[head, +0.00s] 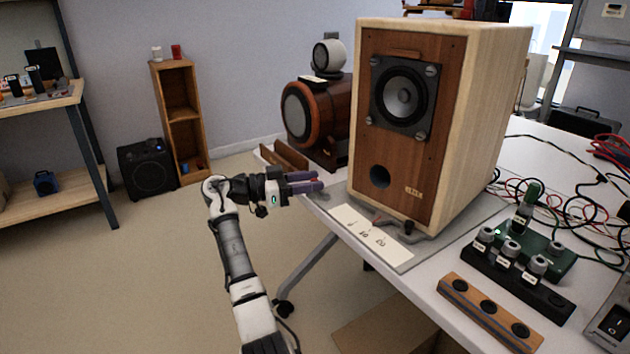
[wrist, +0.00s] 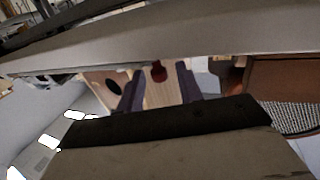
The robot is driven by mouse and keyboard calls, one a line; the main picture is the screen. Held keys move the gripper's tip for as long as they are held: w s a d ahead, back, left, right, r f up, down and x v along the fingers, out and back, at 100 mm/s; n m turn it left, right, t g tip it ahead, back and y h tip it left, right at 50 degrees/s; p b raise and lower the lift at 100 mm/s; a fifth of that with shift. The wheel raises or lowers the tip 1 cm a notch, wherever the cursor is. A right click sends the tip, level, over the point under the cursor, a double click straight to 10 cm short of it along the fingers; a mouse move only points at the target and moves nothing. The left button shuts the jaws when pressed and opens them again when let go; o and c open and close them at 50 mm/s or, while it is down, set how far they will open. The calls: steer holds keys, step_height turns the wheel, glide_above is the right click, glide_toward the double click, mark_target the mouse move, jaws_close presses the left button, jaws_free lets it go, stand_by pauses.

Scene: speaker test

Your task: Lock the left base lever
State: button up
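The large wooden speaker (head: 404,130) stands upright on a grey base plate (head: 455,238) at the table's near edge. My gripper (head: 312,182) is left of the speaker's lower part, pointing right toward it. Its two purple-grey fingers are apart. In the wrist view, a red knob-like part (wrist: 158,71) shows in the gap between the fingertips (wrist: 158,88), against a pale wood surface. It may be the left base lever; I cannot tell whether the fingers touch it. The lever's arm is not clear in the head view.
A round brown speaker (head: 318,118) stands behind my gripper. A white label card (head: 372,238) lies before the large speaker. A black rack of plugs (head: 515,280), a wooden strip with dark round inserts (head: 488,312) and loose cables are on the right.

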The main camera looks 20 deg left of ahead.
steer(key=v, duration=1.2)
steer(key=shift+a, duration=0.1)
